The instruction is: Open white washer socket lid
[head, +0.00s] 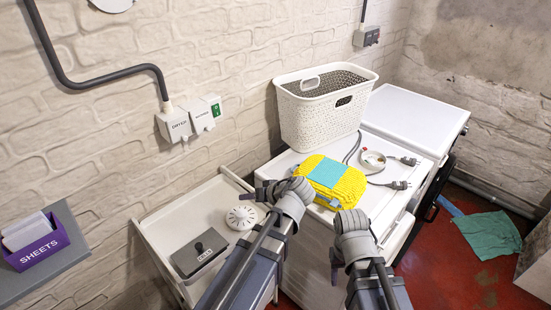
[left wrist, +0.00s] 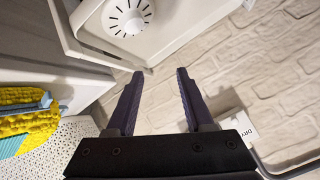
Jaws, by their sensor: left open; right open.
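Two white socket boxes sit side by side on the brick wall in the head view. The nearer box reads DRYER (head: 174,124). The other, the white washer socket (head: 206,113), has a green mark, its small print is too blurred to read, and its lid looks shut. My left gripper (head: 262,190) is open and empty over the trolley's right end, below and right of the sockets. In the left wrist view its fingers (left wrist: 160,75) are spread, with the DRYER box (left wrist: 240,128) beyond, partly hidden. My right gripper (head: 335,261) hangs low by the white machine, apart from the sockets.
A white trolley (head: 160,218) holds a round dial timer (head: 241,217) and a grey box (head: 199,252). A yellow cloth bundle (head: 335,182), cable and white basket (head: 318,122) stand on the white machines. A purple SHEETS box (head: 36,245) is at left. A green cloth (head: 489,235) lies on the floor.

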